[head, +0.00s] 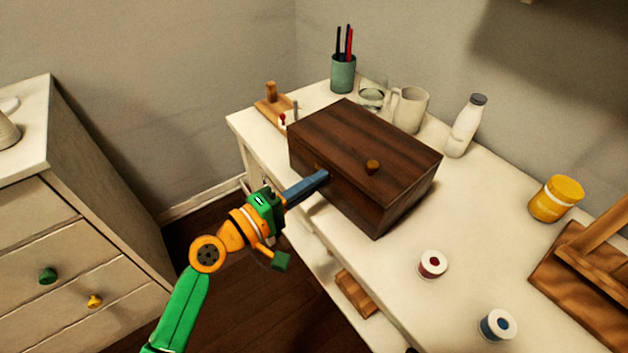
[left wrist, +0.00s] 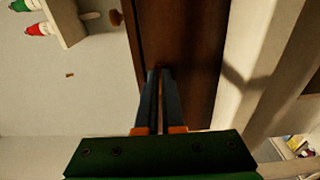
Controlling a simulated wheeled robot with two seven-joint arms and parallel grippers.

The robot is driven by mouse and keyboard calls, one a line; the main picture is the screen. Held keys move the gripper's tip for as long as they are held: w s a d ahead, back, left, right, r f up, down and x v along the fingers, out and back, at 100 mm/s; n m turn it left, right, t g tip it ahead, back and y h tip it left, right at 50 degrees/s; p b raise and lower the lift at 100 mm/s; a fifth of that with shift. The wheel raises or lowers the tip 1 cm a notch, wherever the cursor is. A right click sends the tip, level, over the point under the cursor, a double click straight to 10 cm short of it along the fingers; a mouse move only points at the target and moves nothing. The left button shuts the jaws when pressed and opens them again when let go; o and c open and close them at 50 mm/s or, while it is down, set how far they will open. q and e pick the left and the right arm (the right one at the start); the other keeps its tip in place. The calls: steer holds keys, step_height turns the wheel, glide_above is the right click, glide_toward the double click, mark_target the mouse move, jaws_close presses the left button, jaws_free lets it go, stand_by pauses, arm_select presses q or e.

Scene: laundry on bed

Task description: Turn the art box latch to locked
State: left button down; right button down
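A small light-brown bit beside the tips in the head view may be the latch. The fingertips hide most of that spot, so its position and any grip are unclear. My right gripper is not in view.
Behind the box stand a pen cup (head: 343,73), a white mug (head: 410,108) and a bottle (head: 465,125). Two spools (head: 432,264) (head: 497,325), a yellow jar (head: 556,199) and a wooden stand (head: 585,280) are to the right. A drawer cabinet (head: 75,230) stands left.

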arm_select(q)
steer(key=shift+f+m+b, duration=0.1)
steer(key=shift+m+b, duration=0.2)
steer(key=shift+m, duration=0.1)
stand_by(0.5)
steer(key=m+b, duration=0.1)
steer(key=m, duration=0.3)
steer(key=shift+b, duration=0.35)
steer(key=m+b, duration=0.1)
steer(key=m, duration=0.3)
steer(key=shift+m, duration=0.3)
steer(key=m+b, duration=0.1)
steer(key=m, duration=0.3)
steer(key=shift+m, duration=2.2)
steer(key=c, duration=1)
jaws_free()
steer(key=shift+c, duration=0.2)
